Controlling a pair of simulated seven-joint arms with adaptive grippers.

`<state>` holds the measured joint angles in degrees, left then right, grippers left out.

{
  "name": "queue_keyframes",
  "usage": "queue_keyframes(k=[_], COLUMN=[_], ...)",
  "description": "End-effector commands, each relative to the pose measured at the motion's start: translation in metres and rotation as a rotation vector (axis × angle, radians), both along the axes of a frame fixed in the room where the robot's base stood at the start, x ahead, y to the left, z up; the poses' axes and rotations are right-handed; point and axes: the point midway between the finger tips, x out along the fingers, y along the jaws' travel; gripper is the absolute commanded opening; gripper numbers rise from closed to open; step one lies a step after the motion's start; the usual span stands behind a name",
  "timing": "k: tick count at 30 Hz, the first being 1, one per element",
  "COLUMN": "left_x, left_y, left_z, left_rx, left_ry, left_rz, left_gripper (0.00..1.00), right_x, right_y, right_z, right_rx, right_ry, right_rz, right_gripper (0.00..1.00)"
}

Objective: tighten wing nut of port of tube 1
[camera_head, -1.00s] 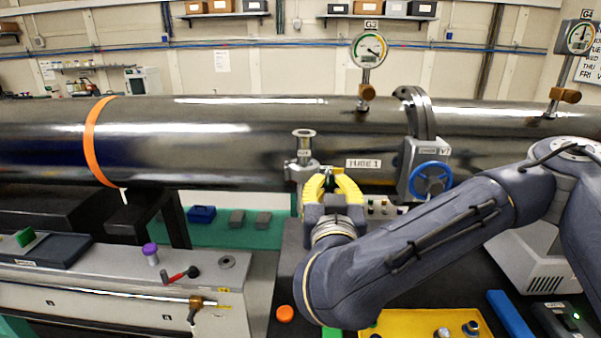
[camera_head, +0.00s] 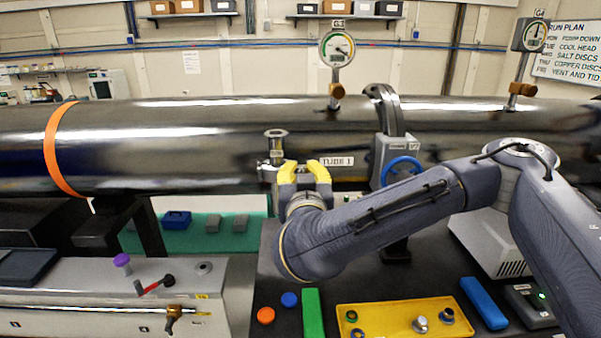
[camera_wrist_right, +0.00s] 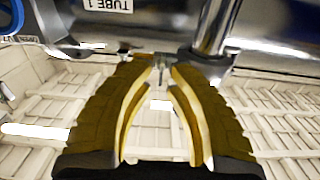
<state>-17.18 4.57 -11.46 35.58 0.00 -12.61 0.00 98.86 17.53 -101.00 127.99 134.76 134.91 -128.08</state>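Tube 1 is the long shiny metal tube (camera_head: 190,150) across the head view, with a "TUBE 1" label (camera_head: 337,161). Its port (camera_head: 277,148) is a small flanged metal stub on the front, left of the label. My right gripper (camera_head: 304,170) has yellow fingers and is just right of and below the port, partly covering its lower side. In the right wrist view the fingertips (camera_wrist_right: 164,68) lean towards each other with a narrow gap. A small metal piece (camera_wrist_right: 160,73), perhaps the wing nut, shows between them; contact is unclear. My left gripper is out of view.
A valve with a blue handwheel (camera_head: 402,170) and a gauge (camera_head: 336,48) are right of the port. Below are a yellow tray (camera_head: 385,322) with small parts, a green block (camera_head: 313,312), a blue block (camera_head: 484,303) and an orange cap (camera_head: 266,315). A grey bench (camera_head: 225,300) stands at left.

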Motion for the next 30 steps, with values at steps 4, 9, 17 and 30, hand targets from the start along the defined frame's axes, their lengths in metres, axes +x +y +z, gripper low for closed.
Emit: queue_keyframes(k=[4,9,17,30], left_x=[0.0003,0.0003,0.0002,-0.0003], left_y=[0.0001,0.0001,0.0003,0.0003], left_z=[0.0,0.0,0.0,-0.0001], left_rx=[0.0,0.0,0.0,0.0], left_ry=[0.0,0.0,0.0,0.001], left_rz=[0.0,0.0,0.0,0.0], left_gripper=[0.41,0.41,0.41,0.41], right_x=[-0.0002,-0.0002,-0.0002,-0.0001], right_y=[0.0003,0.0003,0.0002,-0.0026], right_z=[0.0,0.0,-0.0001,-0.0026], right_rx=[0.0,0.0,0.003,0.223], right_ry=[0.0,0.0,0.0,0.016], right_rz=[0.001,0.001,0.0,-0.001], right_gripper=[0.0,0.0,0.0,0.0])
